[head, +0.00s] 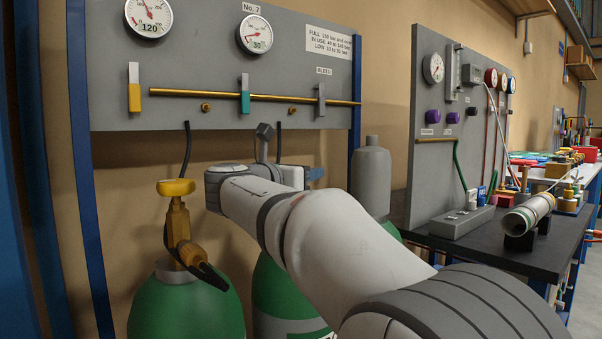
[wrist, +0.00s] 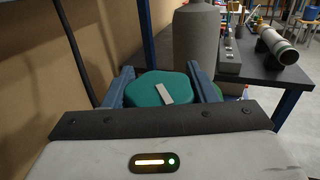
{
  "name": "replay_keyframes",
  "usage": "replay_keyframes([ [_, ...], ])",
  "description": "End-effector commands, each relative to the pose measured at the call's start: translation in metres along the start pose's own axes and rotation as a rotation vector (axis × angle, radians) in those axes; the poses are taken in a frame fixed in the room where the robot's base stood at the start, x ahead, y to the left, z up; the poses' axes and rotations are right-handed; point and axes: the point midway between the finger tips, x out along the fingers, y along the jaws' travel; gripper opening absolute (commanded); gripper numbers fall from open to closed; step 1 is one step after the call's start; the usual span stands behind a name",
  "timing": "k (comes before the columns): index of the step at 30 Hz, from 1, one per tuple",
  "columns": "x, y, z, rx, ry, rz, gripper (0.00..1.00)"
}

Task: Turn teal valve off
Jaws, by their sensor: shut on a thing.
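The teal valve (wrist: 150,92) is a rounded handwheel with a pale bar mark on its top, in the middle of the wrist view. My gripper (wrist: 162,84) has its two blue-grey fingers on either side of the wheel and is shut on it. In the head view my arm hides the teal valve. A bit of a blue finger shows past the arm's end, above the green cylinder (head: 275,290) in the middle. The valve stem below the wheel is hidden.
A green cylinder (head: 185,312) with a yellow valve (head: 176,187) stands at left. A grey-topped cylinder (head: 370,178) stands close behind my gripper. A gauge panel (head: 210,60) with yellow, teal and grey levers hangs above. A dark bench (head: 500,250) is at right.

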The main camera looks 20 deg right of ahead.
Motion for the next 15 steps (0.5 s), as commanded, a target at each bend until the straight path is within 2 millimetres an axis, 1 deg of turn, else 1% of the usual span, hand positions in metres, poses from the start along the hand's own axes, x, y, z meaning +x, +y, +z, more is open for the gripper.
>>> replay_keyframes([
  [2,0.0003,-0.0003,0.0002,-0.001,0.0,0.0,0.29],
  [3,0.0003,-0.0003,0.0002,-0.001,0.0,0.0,0.54],
  [10,0.0001,-0.0002,0.0002,0.0,0.0,0.001,0.73],
  [15,0.0,-0.0001,0.0002,0.0,0.0,0.001,0.74],
])
